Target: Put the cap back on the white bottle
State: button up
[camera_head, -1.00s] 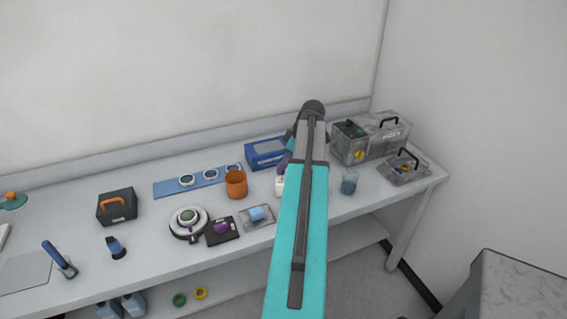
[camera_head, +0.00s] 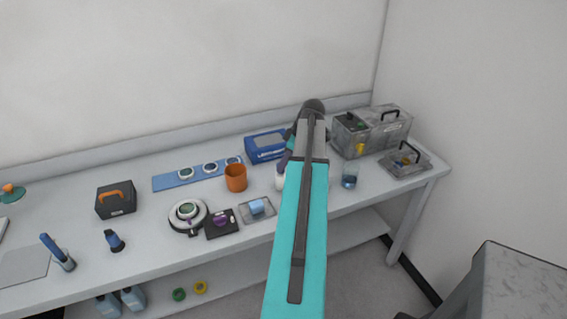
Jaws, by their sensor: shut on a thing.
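The white bottle (camera_head: 280,182) stands on the bench, and my arm hides its right part. My gripper (camera_head: 284,164) shows only as a small dark piece at the left edge of my arm, just above the bottle. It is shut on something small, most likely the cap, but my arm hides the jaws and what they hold. I cannot tell whether the held thing touches the bottle's neck.
An orange cup (camera_head: 236,178) stands left of the bottle and a blue box (camera_head: 267,146) behind it. A clear tray (camera_head: 268,212) lies in front left. A glass with blue liquid (camera_head: 349,178) and clear cases (camera_head: 384,130) stand to the right.

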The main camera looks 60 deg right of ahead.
jog(key=shift+s+f+b, duration=0.25)
jog(key=shift+f+b, duration=0.05)
jog(key=shift+f, duration=0.2)
dwell(0.7)
jog(key=o, duration=1.6)
jog(key=shift+r, duration=0.1)
jog(key=shift+c, duration=0.2)
jog(key=shift+r, duration=0.1)
notch_tip(320, 180, up, 7)
jog(key=p, duration=0.3)
dwell(0.3)
grip_shut()
dwell(1.1)
